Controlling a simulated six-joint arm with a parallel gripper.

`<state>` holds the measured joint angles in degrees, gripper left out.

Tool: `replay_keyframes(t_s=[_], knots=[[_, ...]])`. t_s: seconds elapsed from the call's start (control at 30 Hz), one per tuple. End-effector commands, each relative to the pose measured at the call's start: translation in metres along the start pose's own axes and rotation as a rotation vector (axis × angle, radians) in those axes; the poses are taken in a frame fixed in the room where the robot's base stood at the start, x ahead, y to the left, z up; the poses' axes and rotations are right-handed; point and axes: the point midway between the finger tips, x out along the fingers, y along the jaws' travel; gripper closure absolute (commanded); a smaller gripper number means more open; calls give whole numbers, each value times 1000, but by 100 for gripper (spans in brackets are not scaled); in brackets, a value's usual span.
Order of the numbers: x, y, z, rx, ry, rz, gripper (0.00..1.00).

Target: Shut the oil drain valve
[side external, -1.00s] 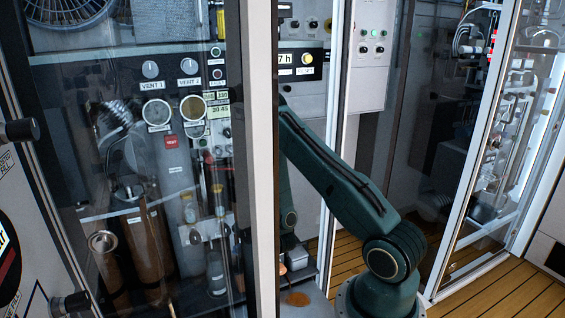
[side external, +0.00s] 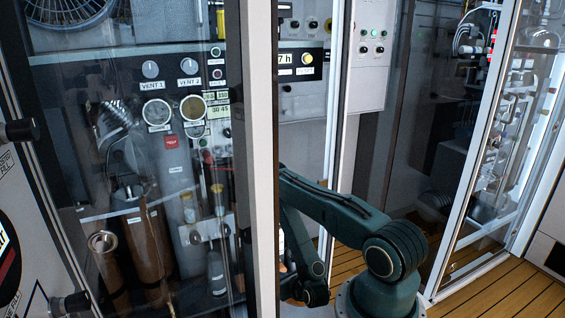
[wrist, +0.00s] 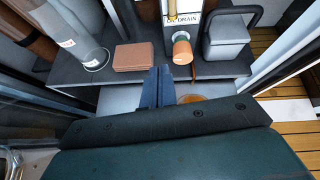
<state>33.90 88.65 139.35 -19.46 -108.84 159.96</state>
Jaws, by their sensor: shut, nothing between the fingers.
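In the wrist view the oil drain valve shows as a round copper-orange knob (wrist: 182,48) below a white plate (wrist: 184,18) whose label reads "DRAIN". A thin brown streak (wrist: 194,71) hangs below the knob, above an orange-brown puddle (wrist: 190,99). My gripper (wrist: 158,76) has its dark fingers together and empty. In the picture they lie below and left of the knob, apart from it. In the side view the door frame hides my fingertips and the valve.
A copper-brown block (wrist: 133,57) lies on the dark shelf (wrist: 105,82), left of the knob. A grey can with a handle (wrist: 228,36) stands to the right. A grey cylinder (wrist: 75,35) is at the left. The glass door's frame (side external: 255,160) stands near my arm.

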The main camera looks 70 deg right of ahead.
Motion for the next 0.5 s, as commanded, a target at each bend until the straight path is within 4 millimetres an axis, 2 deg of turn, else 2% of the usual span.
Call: replay_keyframes(t_s=[0.2,0.5], knots=[[-10,-12,-17,99,-11,-49,100],[-12,-16,-20,126,-18,-61,100]])
